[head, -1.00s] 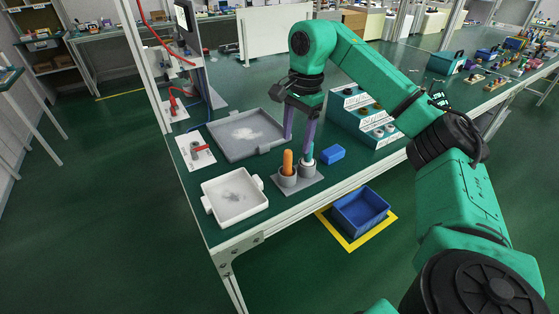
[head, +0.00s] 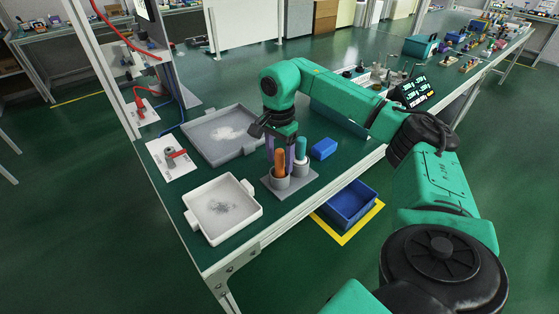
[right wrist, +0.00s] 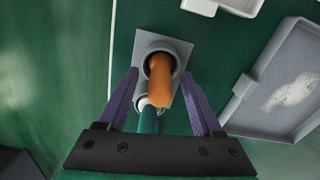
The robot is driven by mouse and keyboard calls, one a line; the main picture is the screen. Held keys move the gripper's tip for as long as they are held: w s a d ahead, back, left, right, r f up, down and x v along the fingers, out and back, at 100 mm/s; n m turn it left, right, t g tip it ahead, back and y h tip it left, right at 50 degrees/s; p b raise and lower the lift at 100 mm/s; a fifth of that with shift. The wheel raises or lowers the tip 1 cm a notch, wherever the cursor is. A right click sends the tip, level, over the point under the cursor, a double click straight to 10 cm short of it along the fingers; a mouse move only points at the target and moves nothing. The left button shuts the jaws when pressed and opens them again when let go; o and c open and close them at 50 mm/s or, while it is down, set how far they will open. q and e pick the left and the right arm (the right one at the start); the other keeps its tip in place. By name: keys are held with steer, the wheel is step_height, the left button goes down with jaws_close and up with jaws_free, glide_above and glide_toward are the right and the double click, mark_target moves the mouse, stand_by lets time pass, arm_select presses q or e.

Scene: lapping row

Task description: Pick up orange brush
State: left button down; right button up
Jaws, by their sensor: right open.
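The orange brush (head: 280,163) stands upright in the front cup of a grey two-cup holder (head: 306,186). A teal-handled brush (head: 301,150) stands in the other cup. My right gripper (head: 282,158) is just above and behind the brushes, pointing down, with its purple fingers apart. In the right wrist view, the orange brush (right wrist: 160,72) rises between the open fingers of the right gripper (right wrist: 165,84), and the teal brush (right wrist: 148,120) lies nearer the palm. I see no finger contact. The left gripper is not in view.
A white tray (head: 248,222) stands at the front left and a larger grey tray (head: 215,158) behind it. A blue block (head: 323,149) lies right of the holder. A blue bin (head: 330,215) sits on the floor below the table edge.

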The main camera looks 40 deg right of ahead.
steer(key=shift+f, duration=0.7)
jaws_close()
steer(key=shift+r, duration=0.1)
